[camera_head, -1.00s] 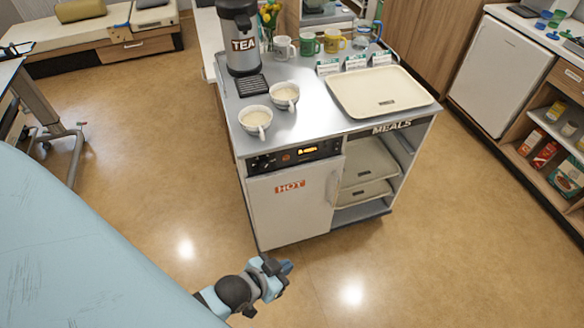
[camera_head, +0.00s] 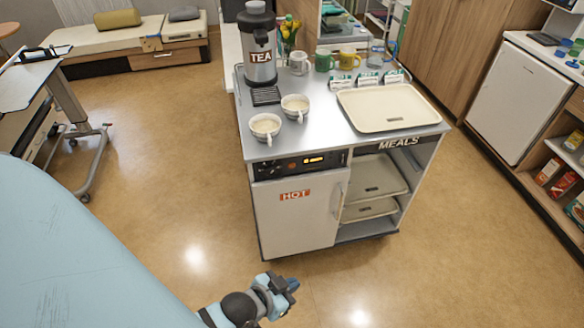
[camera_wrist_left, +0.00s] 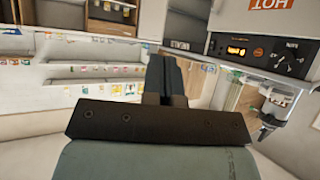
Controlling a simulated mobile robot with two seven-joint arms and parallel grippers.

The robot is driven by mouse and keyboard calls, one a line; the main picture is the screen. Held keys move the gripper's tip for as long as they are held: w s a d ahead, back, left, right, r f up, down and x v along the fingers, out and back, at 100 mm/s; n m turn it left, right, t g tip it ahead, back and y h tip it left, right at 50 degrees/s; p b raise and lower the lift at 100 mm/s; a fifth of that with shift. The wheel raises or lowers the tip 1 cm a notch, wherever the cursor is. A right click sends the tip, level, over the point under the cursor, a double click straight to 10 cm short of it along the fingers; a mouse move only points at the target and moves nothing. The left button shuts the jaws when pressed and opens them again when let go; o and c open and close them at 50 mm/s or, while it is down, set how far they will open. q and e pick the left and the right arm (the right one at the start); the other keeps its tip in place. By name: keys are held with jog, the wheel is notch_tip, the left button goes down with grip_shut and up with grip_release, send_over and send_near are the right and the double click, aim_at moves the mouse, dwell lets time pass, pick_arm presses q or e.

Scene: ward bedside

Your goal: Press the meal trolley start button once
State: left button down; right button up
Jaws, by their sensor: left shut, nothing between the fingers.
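The meal trolley (camera_head: 376,231) stands in the middle of the head view, marked MEALS, with a white HOT door (camera_head: 296,222). Above the door is a dark control panel (camera_head: 275,170) with knobs, a lit orange display (camera_head: 313,160) and a small round orange button (camera_head: 291,165). Which control is the start button, I cannot read. My left gripper (camera_head: 288,286) is shut and empty, low in front of the trolley and apart from it. In the left wrist view, its shut fingers (camera_wrist_left: 168,78) show centrally; the panel (camera_wrist_left: 282,60) appears upside down at upper right. My right gripper is out of view.
The trolley top carries a tea urn (camera_head: 258,50), two filled cups (camera_head: 265,127), several mugs and a cream tray (camera_head: 388,107). A pale blue surface (camera_head: 70,255) fills the lower left. Floor (camera_head: 190,190) left of the trolley is clear.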

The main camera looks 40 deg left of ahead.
pick_arm(q)
jog(key=w+a+f+m+t+y+b, duration=0.1)
jog(key=w+a+b, duration=0.3)
jog(key=w, duration=0.5)
jog(key=w+a+f+m+t+y+b, duration=0.1)
jog(key=w+a+f+t+y+b, duration=0.1)
jog(key=w+a+t+b, duration=0.2)
jog(key=w+a+f+m+t+y+b, duration=0.1)
jog(key=w+a+b, duration=0.4)
jog(key=w, duration=0.9)
jog(key=a+f+t, duration=0.1)
jog(key=a+t, duration=0.1)
jog(key=a, duration=0.1)
jog(key=shift+w+a, duration=0.15)
jog(key=shift+a, duration=0.2)
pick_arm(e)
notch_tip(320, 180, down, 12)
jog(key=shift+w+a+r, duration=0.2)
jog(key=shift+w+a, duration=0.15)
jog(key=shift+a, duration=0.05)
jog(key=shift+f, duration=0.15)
pick_arm(q)
jog(key=shift+w+a, duration=0.1)
jog(key=shift+a, duration=0.05)
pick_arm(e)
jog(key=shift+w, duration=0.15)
